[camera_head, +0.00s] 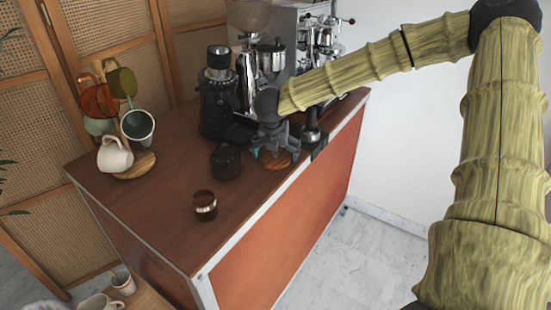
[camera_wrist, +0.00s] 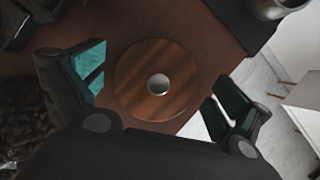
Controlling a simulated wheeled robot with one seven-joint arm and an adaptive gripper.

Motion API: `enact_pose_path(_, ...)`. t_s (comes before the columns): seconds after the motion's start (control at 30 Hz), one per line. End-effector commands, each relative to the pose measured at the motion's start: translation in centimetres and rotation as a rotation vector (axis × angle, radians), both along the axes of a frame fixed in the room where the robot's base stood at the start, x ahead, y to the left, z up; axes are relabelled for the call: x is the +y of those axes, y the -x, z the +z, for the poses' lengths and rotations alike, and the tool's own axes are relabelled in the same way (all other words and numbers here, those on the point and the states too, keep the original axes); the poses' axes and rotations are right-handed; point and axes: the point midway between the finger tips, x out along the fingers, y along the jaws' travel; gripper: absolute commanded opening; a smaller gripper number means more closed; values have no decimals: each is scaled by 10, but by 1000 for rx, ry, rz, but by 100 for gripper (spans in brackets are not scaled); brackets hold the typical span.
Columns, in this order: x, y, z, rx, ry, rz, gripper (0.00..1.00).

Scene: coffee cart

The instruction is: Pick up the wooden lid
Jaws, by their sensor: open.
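The wooden lid (camera_wrist: 135,82) is a round brown disc with a silver knob (camera_wrist: 158,84) at its centre. In the wrist view it lies flat on the brown cart top, between my gripper's spread fingers. My gripper (camera_wrist: 160,92) is open, with one finger pad on each side of the lid and a visible gap to each. In the head view my gripper (camera_head: 275,150) points down over the lid (camera_head: 273,160) near the cart's front edge. There the fingers hide part of the lid.
A black canister (camera_head: 226,161) stands left of my gripper, and a small dark jar (camera_head: 204,205) stands nearer. A black grinder (camera_head: 217,95) and an espresso machine (camera_head: 318,45) are behind. A mug tree with mugs (camera_head: 114,156) stands at left. The cart top (camera_head: 165,190) is clear at front left.

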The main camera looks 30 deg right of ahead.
Motion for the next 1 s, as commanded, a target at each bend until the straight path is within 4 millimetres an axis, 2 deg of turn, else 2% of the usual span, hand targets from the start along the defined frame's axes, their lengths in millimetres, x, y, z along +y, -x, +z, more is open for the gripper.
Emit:
enact_pose_path(0.27,-1,-1,-2,-1,1,0,100)
enact_pose_path(0.5,-1,-1,-2,-1,1,0,62)
enact_pose_path(0.83,-1,-1,-1,-1,1,0,61)
enact_pose_path(1.0,-1,-1,10,-3,1,0,61)
